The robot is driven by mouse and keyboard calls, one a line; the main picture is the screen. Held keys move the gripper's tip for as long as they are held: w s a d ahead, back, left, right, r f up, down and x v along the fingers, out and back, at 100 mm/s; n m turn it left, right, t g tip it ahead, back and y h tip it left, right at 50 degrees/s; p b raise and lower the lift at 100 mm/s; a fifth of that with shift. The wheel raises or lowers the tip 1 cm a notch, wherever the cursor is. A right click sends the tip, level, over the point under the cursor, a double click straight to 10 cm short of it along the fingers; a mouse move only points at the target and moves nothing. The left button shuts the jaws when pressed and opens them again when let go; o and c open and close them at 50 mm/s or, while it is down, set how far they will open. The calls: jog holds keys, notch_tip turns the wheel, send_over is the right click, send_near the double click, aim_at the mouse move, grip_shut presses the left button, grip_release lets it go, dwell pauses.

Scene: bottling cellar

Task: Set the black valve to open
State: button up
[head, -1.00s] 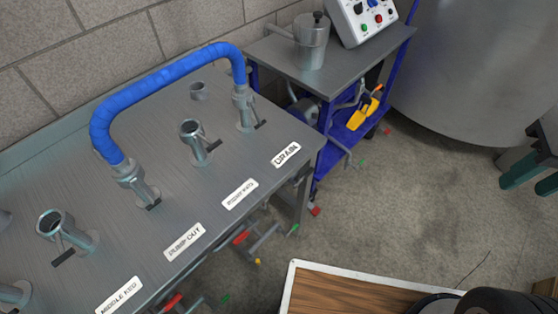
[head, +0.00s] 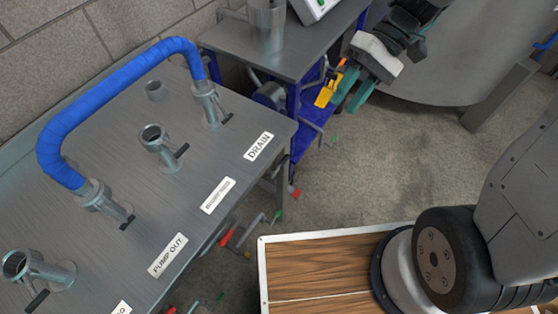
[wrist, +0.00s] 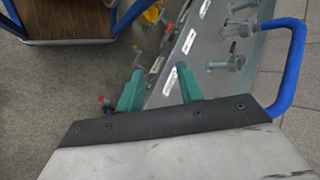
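I cannot tell which part is the black valve. Several black handles sit on the grey bench ports in the head view, one by the DRAIN port (head: 226,118), one on the open port beside it (head: 182,151), and one by the PUMP OUT port (head: 127,222). My gripper (head: 346,100) has two teal fingers spread apart with nothing between them. In the head view it overlaps the right side of the blue cart, close to a yellow part. In the wrist view my gripper (wrist: 160,72) points toward the bench's front edge, with empty space between the fingers.
A blue hose (head: 110,95) arches between two bench ports. Red-handled fittings (head: 226,238) stick out below the bench front. The blue cart (head: 295,105) carries a yellow part (head: 326,93). A large steel tank (head: 450,60) stands behind. The floor (head: 370,180) between is clear.

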jog(key=w+a+f+m+t+y, duration=0.1)
jog(key=w+a+f+y, duration=0.15)
jog(key=f, duration=0.85)
jog(key=w+a+f+m+t+y, duration=0.1)
jog(key=w+f+y, duration=0.25)
jog(key=f, duration=0.65)
jog(key=w+a+f+m+t+y, duration=0.1)
jog(key=w+a+f+y, duration=0.15)
jog(key=f, duration=0.85)
jog(key=x, duration=0.7)
jog(key=shift+s+a+r+y, duration=0.15)
jog(key=shift+s+a+y, duration=0.05)
jog(key=shift+s+y, duration=0.2)
grip_shut()
